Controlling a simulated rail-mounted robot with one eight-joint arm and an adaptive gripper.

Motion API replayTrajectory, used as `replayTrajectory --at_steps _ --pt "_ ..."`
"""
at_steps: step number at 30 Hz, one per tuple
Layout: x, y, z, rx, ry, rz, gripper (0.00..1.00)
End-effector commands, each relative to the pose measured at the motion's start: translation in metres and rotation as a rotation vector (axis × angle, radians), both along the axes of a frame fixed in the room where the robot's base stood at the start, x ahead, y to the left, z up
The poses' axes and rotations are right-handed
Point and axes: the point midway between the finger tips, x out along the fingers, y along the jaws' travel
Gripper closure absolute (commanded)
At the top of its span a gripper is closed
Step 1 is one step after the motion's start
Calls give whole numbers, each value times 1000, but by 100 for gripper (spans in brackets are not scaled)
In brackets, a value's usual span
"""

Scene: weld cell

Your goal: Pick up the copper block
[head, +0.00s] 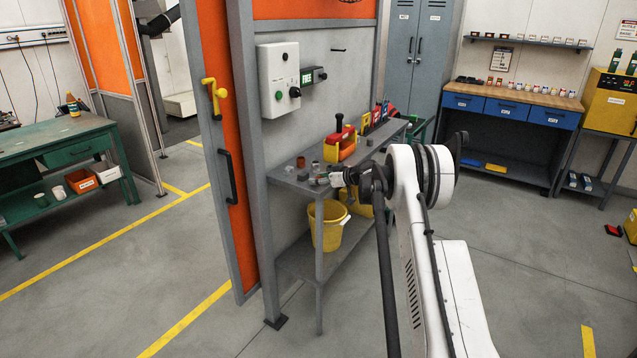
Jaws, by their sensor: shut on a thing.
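My gripper (318,181) is at the left end of my arm, low over the near end of the grey bench beside the orange door frame. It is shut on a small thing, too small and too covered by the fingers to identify. Several small pieces lie on the bench close to the gripper. One reddish-brown piece (300,161) stands behind and left of it, and another brownish piece (316,165) is just behind it. I cannot tell for sure which piece is the copper block.
The grey bench (281,177) also bears a red and yellow tool (341,146) farther back. A yellow bucket (327,228) stands on its lower shelf. A control box (279,80) hangs on the panel above.

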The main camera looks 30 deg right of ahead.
Motion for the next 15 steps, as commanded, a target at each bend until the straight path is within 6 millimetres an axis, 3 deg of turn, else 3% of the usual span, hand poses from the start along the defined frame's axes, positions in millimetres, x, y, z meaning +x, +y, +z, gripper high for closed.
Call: replayTrajectory --at_steps 15 --pt "0 0 9 0 -1 0 100"
